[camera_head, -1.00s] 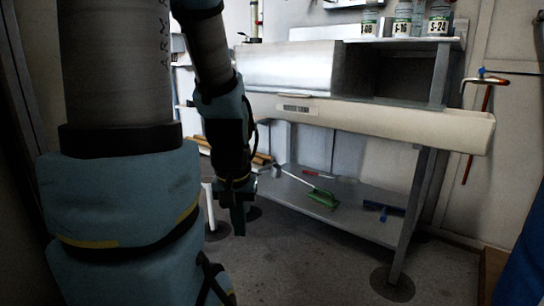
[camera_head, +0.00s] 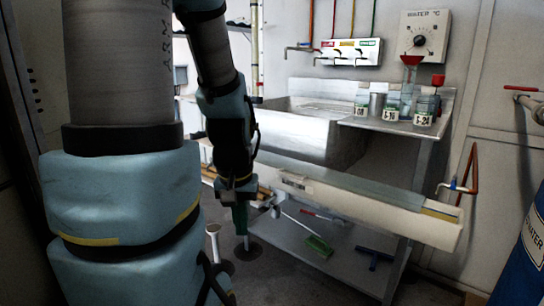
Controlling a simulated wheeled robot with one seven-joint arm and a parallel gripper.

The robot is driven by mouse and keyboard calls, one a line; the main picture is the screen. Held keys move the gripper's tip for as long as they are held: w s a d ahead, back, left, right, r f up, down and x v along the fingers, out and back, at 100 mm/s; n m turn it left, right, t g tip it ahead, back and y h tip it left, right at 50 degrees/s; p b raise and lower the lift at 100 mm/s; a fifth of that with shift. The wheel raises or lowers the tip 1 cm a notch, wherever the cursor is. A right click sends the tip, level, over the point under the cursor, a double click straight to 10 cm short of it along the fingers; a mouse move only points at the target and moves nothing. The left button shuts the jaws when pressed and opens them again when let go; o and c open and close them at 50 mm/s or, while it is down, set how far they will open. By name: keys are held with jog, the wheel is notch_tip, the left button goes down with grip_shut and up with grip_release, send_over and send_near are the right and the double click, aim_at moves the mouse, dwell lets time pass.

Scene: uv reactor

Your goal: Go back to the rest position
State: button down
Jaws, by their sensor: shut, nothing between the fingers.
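My arm comes down from the top left in the head view and ends in my gripper (camera_head: 240,218), which points down in front of the sink bench (camera_head: 310,128). The gripper is shut and small in the picture, with no object seen in it. It hangs in front of the bench's lower left part, apart from the jars on top. The lower part of my arm hides the left side of the room.
Labelled jars (camera_head: 424,112) and a red funnel (camera_head: 411,62) stand on the bench's right top. A green brush (camera_head: 318,246) and a blue squeegee (camera_head: 374,257) lie on the lower shelf (camera_head: 345,270). A blue barrel (camera_head: 530,250) stands at the right edge.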

notch_tip(320, 180, up, 22)
jog(key=p, duration=1.9)
jog(key=shift+f, duration=0.25)
